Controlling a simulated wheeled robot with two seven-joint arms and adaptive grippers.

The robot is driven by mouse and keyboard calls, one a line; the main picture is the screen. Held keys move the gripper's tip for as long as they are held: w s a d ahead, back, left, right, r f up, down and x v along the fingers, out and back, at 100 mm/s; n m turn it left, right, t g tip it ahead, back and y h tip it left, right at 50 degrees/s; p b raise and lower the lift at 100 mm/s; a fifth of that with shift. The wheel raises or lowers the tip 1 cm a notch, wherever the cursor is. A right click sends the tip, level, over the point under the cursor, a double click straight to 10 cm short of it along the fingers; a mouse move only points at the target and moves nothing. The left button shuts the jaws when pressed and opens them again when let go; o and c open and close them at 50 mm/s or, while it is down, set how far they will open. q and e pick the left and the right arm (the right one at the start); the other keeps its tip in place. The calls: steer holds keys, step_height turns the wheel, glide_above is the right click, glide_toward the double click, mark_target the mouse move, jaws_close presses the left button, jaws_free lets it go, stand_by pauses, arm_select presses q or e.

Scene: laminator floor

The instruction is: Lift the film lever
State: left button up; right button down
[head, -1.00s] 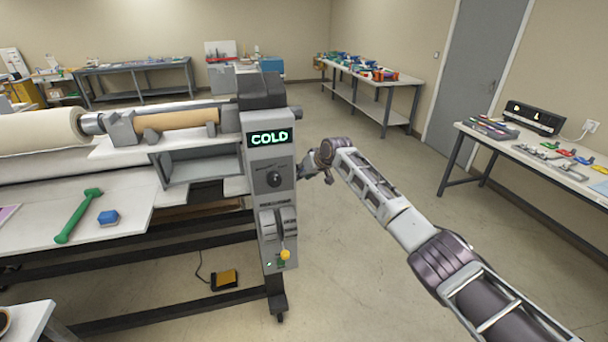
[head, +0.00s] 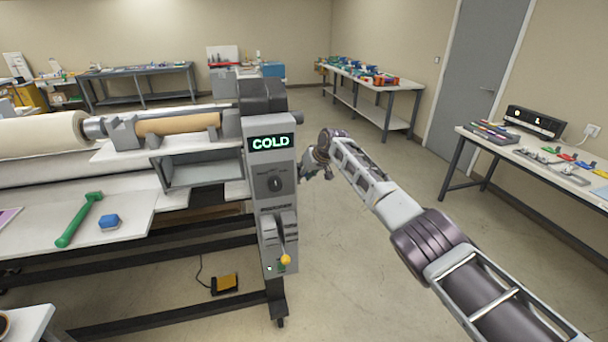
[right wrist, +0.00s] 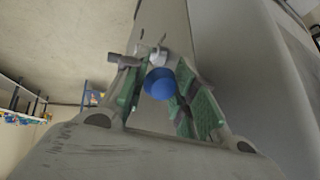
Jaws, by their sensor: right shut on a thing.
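The laminator's grey control column (head: 280,205) stands mid-view with a lit COLD display (head: 270,143). In the right wrist view a blue ball knob (right wrist: 160,83) on a short metal stem sits between the green-padded fingers of my right gripper (right wrist: 158,92), which is shut on it. I take this knob to be the film lever; it carries no readable label. In the head view my right gripper (head: 309,168) is at the column's right side, and the knob is hidden there. A separate lever with a yellow knob (head: 285,259) is low on the column's front. My left gripper is not in view.
A yellow foot pedal (head: 225,283) is on the floor below. A table with parts (head: 545,160) stands at right. The floor between is clear.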

steer(key=shift+r, duration=0.15)
steer(key=c, duration=1.5)
jaws_free()
steer(key=shift+c, duration=0.2)
steer(key=shift+o, duration=0.8)
steer(key=shift+w, duration=0.1)
steer(key=v, duration=1.1)
steer(key=shift+d+r, duration=0.15)
steer(key=shift+r, duration=0.2)
